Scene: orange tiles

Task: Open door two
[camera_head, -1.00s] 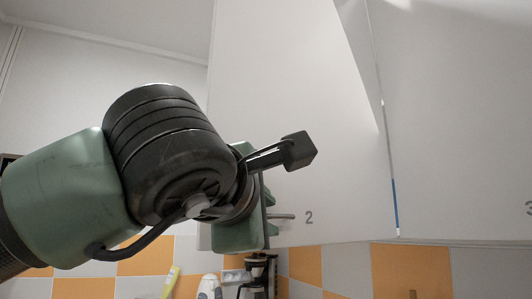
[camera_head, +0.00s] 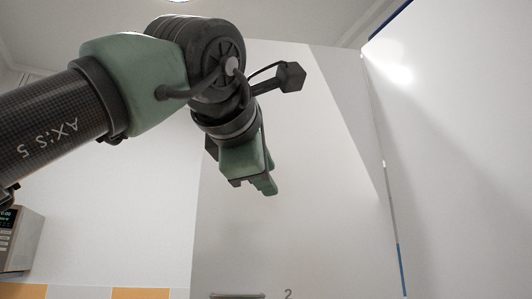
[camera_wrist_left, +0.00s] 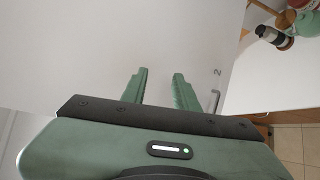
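Door two (camera_head: 310,230) is a white cabinet door with a grey "2" low on it. Its bar handle (camera_head: 237,295) is at the bottom edge of the head view, left of the number. In the left wrist view the handle (camera_wrist_left: 214,100) and the "2" stand right of the fingers. My left gripper (camera_head: 262,190) is in front of the door, above the handle and apart from it. Its two green fingers (camera_wrist_left: 161,85) are spread with nothing between them. I cannot tell whether the door is slightly ajar. My right gripper is out of view.
Another white cabinet door (camera_head: 460,170) stands at the right, past a narrow gap with a blue strip. An appliance (camera_head: 20,240) with a lit display is at the lower left. The wrist view shows a dark bottle-like object (camera_wrist_left: 270,38) on a white surface, upper right.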

